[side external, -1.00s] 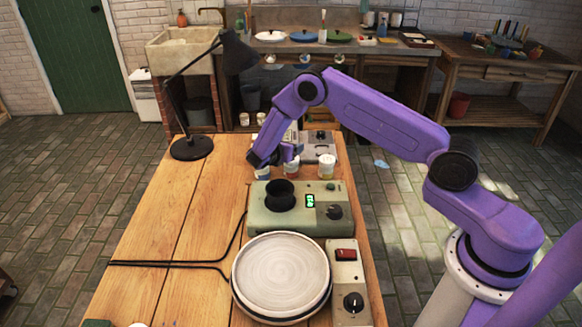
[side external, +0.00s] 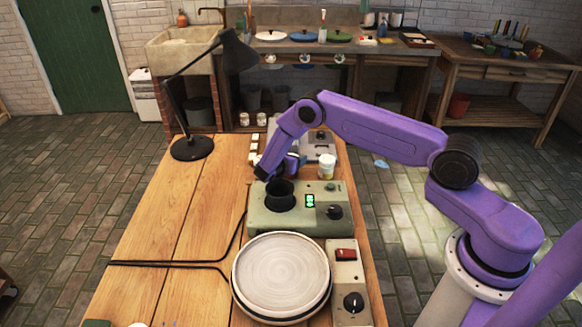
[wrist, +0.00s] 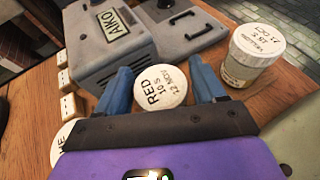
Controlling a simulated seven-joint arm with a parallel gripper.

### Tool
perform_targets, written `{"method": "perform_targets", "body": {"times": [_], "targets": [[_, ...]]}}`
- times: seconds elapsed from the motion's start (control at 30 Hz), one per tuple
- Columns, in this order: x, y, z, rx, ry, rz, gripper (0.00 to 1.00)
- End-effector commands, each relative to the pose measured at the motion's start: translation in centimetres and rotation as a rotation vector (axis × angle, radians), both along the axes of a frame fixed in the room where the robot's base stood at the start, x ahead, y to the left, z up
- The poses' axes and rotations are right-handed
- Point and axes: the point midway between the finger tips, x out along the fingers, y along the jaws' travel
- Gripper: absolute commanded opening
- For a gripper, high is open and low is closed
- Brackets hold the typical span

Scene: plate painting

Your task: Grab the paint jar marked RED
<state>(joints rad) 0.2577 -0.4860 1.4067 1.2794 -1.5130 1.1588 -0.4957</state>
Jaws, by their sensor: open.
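The RED jar (wrist: 162,88) shows its white lid with RED written on it in the wrist view. The lid lies between the two blue fingers of my gripper (wrist: 163,86), with a gap to the right finger; on the left I cannot tell whether they touch. My gripper (side external: 278,172) is open and low over the table in the side view, just behind the green heater box. There my gripper hides the RED jar.
A jar marked YELLOW (wrist: 250,55) stands close to the right finger; it also shows in the side view (side external: 326,166). Another lid (wrist: 63,140) is partly cut off at left. A grey AIKO machine (wrist: 115,42) stands beyond. The green heater box (side external: 270,215) and round wheel (side external: 281,272) are nearer the camera.

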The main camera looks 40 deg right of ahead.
Motion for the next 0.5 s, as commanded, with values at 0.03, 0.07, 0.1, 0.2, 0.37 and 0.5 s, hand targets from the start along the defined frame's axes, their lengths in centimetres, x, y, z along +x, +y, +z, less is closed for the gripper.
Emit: {"method": "perform_targets", "body": {"times": [0.03, 0.07, 0.1, 0.2, 0.37, 0.5], "targets": [[0.01, 0.01, 0.01, 0.0, 0.0, 0.0, 0.69], [0.01, 0.01, 0.03, 0.0, 0.0, 0.0, 0.69], [0.01, 0.01, 0.03, 0.0, 0.0, 0.0, 0.56], [0.0, 0.02, 0.03, 0.0, 0.0, 0.0, 0.27], [0.02, 0.03, 0.07, -0.001, -0.001, 0.0, 0.27], [0.03, 0.04, 0.15, -0.001, -0.001, 0.0, 0.27]]}}
